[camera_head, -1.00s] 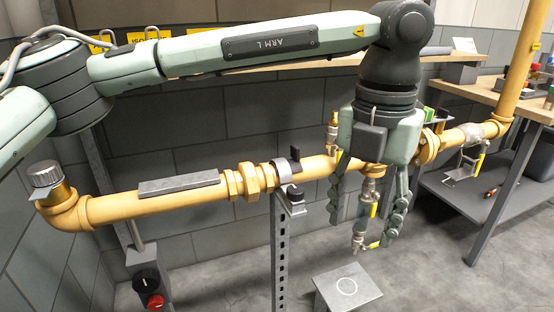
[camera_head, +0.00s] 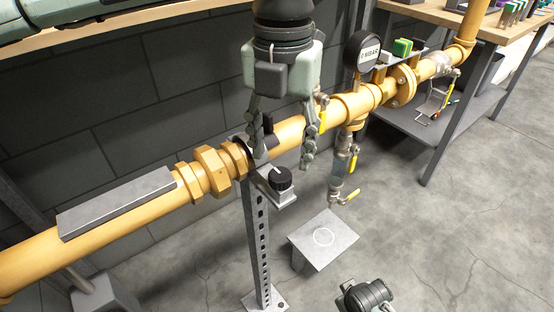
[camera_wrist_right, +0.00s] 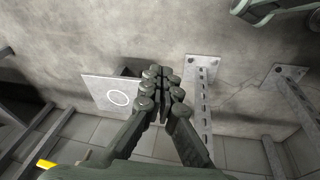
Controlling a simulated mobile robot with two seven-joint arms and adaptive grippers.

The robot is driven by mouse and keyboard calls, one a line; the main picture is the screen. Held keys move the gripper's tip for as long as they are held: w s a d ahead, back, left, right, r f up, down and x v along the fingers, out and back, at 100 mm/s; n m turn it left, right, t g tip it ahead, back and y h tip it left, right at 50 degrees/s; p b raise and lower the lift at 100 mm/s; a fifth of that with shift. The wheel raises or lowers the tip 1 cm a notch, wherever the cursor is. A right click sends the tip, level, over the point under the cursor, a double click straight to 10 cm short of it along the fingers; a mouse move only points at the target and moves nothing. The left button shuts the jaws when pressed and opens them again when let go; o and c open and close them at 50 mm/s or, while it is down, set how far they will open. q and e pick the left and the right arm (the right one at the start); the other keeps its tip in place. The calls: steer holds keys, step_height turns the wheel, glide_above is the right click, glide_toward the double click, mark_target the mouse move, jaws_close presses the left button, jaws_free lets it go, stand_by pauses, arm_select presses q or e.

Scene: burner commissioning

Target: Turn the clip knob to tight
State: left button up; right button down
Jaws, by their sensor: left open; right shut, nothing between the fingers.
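The clip knob (camera_head: 279,178) is a black round knob with a pale line on top, on a bracket at the head of a perforated post (camera_head: 262,250). A dark pipe clip (camera_head: 268,132) with an upright tab sits at the yellow pipe (camera_head: 330,122) just behind it. My left gripper (camera_head: 284,158) points down, open, with one finger left of the knob and the other right of it. The fingertips look higher than the knob, and I see no clear contact. My right gripper (camera_wrist_right: 160,88) is shut and empty above the floor in the right wrist view.
Yellow-handled valves (camera_head: 340,185) hang below. A grey plate with a white ring (camera_head: 323,238) is low by the post. Open floor lies at right.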

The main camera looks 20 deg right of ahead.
mark_target(280, 174)
arm_select(q)
steer(key=shift+f, duration=2.2)
arm_select(e)
steer(key=shift+s+f, duration=0.1)
steer(key=shift+f, duration=0.4)
arm_select(q)
steer(key=shift+w, duration=0.1)
steer(key=shift+c, duration=0.5)
steer(key=c, duration=1.1)
steer(key=shift+o, duration=0.2)
